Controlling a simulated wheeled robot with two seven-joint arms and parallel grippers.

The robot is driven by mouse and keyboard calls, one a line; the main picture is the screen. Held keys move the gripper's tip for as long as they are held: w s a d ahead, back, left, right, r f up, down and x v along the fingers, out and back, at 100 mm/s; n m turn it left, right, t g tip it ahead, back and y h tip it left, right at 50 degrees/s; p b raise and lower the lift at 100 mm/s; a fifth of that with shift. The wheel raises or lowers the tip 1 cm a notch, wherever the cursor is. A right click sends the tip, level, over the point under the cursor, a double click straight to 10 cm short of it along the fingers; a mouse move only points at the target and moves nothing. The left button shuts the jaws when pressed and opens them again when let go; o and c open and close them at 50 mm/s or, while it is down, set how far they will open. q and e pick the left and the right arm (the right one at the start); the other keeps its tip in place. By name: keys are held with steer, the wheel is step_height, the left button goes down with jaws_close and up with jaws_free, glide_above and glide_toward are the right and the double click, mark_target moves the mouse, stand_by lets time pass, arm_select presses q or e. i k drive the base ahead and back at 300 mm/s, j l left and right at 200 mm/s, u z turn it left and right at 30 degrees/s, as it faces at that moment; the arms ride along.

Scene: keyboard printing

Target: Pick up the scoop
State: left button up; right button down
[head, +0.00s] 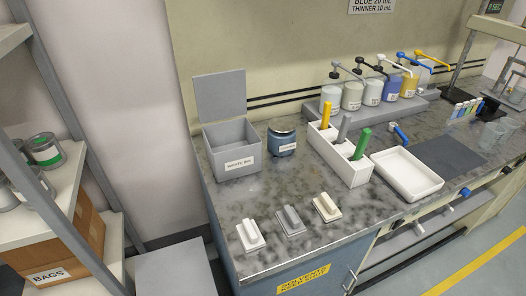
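No thing is plainly recognisable as the scoop. A white divided holder (350,172) stands on the counter, with a yellow handle (326,115), a grey handle (344,128) and a green handle (362,144) standing up out of it. Their lower ends are hidden inside the holder. A small blue-handled tool (400,134) lies behind the white tray (407,186); its working end is too small to make out. I cannot tell which of these is the scoop. Neither of my grippers is in view.
An open-lidded grey waste bin (223,176) and a blue-grey jar (282,141) stand at the counter's left. Several handled blocks, one of them grey (290,221), line the front. Pump bottles (352,94) stand at the back. Shelves with cans (43,150) are at far left.

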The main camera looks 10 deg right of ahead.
mark_target(393, 127)
steer(key=z, duration=1.2)
steer(key=i+l, duration=0.2)
steer(key=l, duration=0.15)
steer(key=i+l, duration=0.2)
steer(key=l, duration=0.15)
steer(key=i+l, duration=0.2)
steer(key=l, duration=0.15)
